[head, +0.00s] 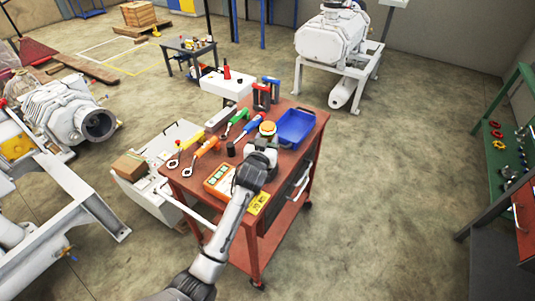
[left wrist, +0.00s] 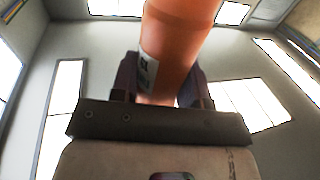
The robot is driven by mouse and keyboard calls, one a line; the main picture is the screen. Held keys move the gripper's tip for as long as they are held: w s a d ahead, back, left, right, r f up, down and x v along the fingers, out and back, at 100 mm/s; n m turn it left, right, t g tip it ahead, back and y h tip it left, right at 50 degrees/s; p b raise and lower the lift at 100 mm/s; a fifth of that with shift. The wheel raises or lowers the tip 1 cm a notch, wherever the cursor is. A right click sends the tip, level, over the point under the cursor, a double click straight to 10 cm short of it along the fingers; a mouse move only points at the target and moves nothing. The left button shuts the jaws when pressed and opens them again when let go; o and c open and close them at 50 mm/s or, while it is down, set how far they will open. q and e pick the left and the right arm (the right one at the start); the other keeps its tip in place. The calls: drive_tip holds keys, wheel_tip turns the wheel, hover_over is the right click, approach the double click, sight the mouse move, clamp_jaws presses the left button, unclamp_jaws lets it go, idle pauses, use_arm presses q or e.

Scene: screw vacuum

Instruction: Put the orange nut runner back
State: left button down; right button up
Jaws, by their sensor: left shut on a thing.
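My left gripper (head: 264,146) is over the red cart's top, to the front of the blue bin. In the left wrist view the gripper (left wrist: 160,92) is shut on an orange cylindrical body with a small white label, the orange nut runner (left wrist: 178,45). In the head view the round orange and pale end of the nut runner (head: 267,128) sticks up beyond the gripper. Its lower part is hidden by the gripper, so I cannot tell whether it touches the cart. My right gripper is not in view.
Open floor lies to the right.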

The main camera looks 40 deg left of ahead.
use_arm(q)
drive_tip(key=shift+f+b, duration=0.6)
drive_tip(key=shift+f, duration=2.1)
drive_tip(key=shift+f+b, duration=0.3)
drive_tip(key=shift+f, duration=0.05)
drive_tip(key=c, duration=1)
unclamp_jaws()
drive_tip(key=shift+f, duration=0.15)
drive_tip(key=o, duration=0.4)
drive_tip(key=shift+w, duration=0.1)
